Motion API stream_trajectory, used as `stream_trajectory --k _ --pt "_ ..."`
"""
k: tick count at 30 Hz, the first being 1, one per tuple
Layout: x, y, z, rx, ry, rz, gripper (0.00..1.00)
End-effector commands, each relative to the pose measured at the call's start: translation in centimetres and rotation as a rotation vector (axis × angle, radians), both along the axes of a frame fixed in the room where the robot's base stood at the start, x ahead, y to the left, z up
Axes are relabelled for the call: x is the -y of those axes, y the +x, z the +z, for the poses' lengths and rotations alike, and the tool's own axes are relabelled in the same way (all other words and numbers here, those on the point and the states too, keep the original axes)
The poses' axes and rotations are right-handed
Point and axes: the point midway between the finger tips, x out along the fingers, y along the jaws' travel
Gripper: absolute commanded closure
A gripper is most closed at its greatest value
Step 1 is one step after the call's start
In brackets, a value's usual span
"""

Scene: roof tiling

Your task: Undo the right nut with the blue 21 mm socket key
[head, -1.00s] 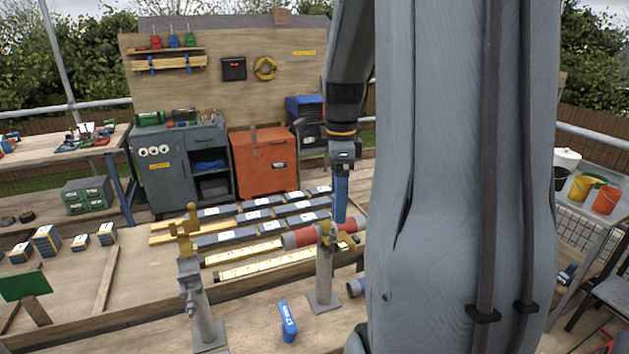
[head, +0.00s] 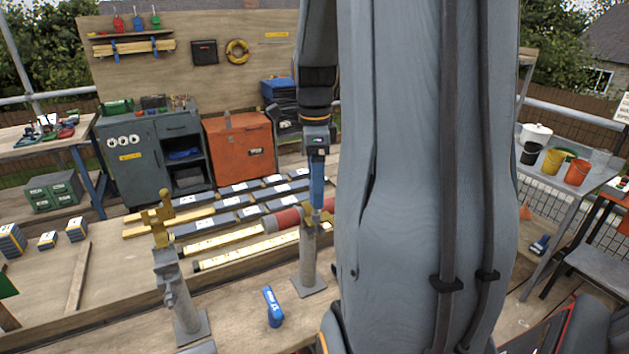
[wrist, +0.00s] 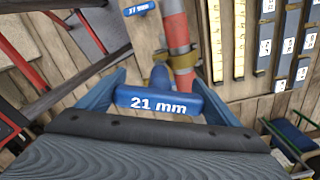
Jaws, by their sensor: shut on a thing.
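My gripper (head: 317,146) is shut on the blue 21 mm socket key (head: 317,184), which hangs upright below it. In the wrist view, the key's handle (wrist: 158,102), marked "21 mm", sits between the blue fingers. The key's lower end is at the yellow clamp (wrist: 184,61) on the right post (head: 308,262), beside the red and grey pipe (head: 286,218). The right nut is hidden by the key and clamp, so I cannot tell whether the socket is seated on it.
Another blue key (head: 273,307) lies on the deck in front of the right post. The left post (head: 178,290) carries a yellow clamp (head: 160,215). Slate rows and yellow battens (head: 240,254) lie behind. An orange chest (head: 238,148) stands farther back.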

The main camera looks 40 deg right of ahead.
Motion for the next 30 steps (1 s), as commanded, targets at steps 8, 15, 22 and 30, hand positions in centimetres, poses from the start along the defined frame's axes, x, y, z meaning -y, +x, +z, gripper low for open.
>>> stream_trajectory --k 8,15,22,30 --pt "0.0 0.0 -1.1 0.001 -0.001 0.0 0.5" --pt "0.0 0.0 -2.0 0.0 0.0 0.0 0.5" --pt "0.0 0.0 -2.8 0.0 0.0 -0.001 0.5" --pt "0.0 0.0 -3.8 0.0 0.0 -0.001 0.5"
